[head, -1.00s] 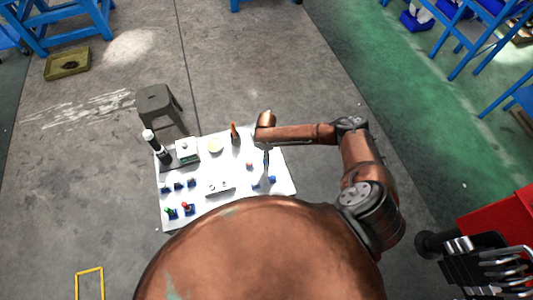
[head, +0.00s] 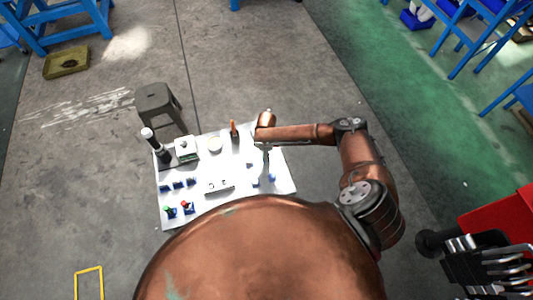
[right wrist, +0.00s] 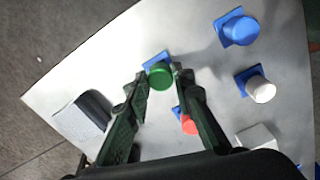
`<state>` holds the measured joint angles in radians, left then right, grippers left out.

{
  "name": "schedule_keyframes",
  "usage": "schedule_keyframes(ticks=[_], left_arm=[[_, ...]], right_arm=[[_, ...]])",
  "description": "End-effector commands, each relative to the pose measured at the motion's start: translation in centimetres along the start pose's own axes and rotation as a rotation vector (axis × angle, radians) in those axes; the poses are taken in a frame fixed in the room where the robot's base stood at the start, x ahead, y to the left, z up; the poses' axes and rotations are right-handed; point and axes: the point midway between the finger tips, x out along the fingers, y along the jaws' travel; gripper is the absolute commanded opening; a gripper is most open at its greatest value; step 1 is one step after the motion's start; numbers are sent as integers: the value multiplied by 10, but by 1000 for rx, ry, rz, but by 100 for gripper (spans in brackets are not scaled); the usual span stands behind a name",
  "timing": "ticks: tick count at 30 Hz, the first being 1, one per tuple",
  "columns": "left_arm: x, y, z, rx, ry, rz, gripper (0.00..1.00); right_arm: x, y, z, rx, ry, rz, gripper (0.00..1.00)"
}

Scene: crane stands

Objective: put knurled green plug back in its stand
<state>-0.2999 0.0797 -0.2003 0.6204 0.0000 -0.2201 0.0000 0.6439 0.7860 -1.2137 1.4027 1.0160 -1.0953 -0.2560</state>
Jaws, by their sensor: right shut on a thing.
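The green plug (right wrist: 160,75) is between the fingertips of my right gripper (right wrist: 161,80) in the right wrist view. The gripper is shut on it. A blue square stand (right wrist: 156,62) shows right behind the plug; I cannot tell whether the plug is seated in it or just above it. In the head view my right gripper (head: 267,158) points down over the right part of the white board (head: 232,203), and the held plug is too small to make out. My left gripper is not in view.
In the right wrist view a red plug (right wrist: 189,125) is close by the right finger. A blue plug (right wrist: 240,30) and a white plug (right wrist: 261,91) stand to the right. A dark block (right wrist: 94,108) is at left. A stool (head: 158,100) stands behind the board.

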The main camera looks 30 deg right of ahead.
Motion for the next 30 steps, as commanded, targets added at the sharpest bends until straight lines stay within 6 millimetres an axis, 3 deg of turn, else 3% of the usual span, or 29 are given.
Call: schedule_keyframes(ticks=[10, 23, 30], left_arm=[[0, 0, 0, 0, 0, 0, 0], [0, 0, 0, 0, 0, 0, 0], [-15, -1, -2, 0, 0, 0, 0]], right_arm=[[1, 0, 0, 1, 0, 0, 42], [0, 0, 0, 1, 0, 0, 42], [-15, 0, 0, 1, 0, 0, 42]])
